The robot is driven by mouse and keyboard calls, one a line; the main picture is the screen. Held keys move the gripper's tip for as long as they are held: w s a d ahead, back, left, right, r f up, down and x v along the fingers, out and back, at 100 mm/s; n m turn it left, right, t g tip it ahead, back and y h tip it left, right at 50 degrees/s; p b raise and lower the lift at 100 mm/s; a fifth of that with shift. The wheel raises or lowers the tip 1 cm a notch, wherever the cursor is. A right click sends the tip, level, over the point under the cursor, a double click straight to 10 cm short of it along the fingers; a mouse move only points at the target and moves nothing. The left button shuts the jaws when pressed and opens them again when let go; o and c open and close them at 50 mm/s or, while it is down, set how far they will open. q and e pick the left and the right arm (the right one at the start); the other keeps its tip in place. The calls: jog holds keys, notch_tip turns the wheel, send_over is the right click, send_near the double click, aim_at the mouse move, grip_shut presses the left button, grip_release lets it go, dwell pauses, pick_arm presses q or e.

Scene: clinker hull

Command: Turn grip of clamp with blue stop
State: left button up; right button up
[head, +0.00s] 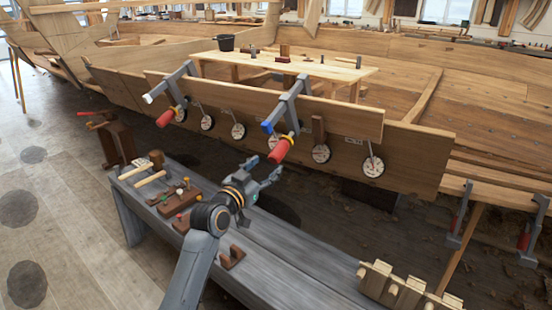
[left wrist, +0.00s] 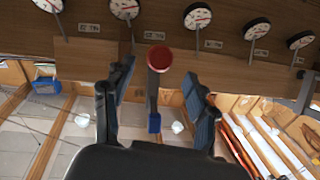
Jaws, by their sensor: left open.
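The clamp with the blue stop (head: 267,126) is a grey bar clamp (head: 291,100) over the upper plank of the hull. Its red grip (head: 281,149) hangs at a slant on the near side. My left gripper (head: 269,178) is open, empty, and just below and in front of that grip. In the left wrist view the grip's round red end (left wrist: 159,58) shows ahead, between the lines of my open left gripper's fingers (left wrist: 160,105). A blue piece (left wrist: 154,122) shows below it there. A second clamp with a white stop (head: 148,98) and red grip (head: 166,118) is to the left. My right gripper is not in view.
Several round dials (head: 321,153) are on the plank around the clamps. A grey bench (head: 290,255) below holds wooden tools and blocks. A plank table (head: 340,70) stands behind the clamps with a black pot (head: 226,43). Other clamps hang at the right.

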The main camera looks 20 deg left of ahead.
aim_at(273, 160)
pick_arm(q)
jog(key=w, duration=0.2)
jog(key=w+d, duration=0.1)
jog(key=w, duration=0.4)
jog(key=shift+d+b, duration=0.15)
jog(key=shift+b, duration=0.2)
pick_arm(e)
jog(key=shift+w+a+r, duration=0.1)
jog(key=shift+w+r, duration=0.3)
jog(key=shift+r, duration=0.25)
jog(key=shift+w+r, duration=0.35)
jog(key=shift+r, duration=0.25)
pick_arm(q)
jog(key=shift+c, duration=0.4)
jog(key=c, duration=1.1)
